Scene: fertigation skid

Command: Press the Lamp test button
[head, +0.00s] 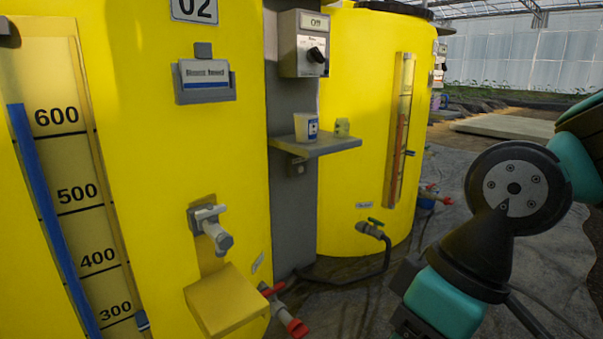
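I cannot make out a button labelled Lamp test in the head view. A grey control box (303,43) with a small display and a black rotary knob (316,55) is mounted on the grey post between two yellow tanks. Its small lettering is too small to read. My arm shows at the right as teal and black links, apart from the tanks and the box. My gripper is not in view, so its fingers and anything in them cannot be seen.
The near yellow tank (170,150) has a protruding tap (212,228), a yellow ledge (226,300) and red-handled valves. Dark floor lies open between tanks and arm.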

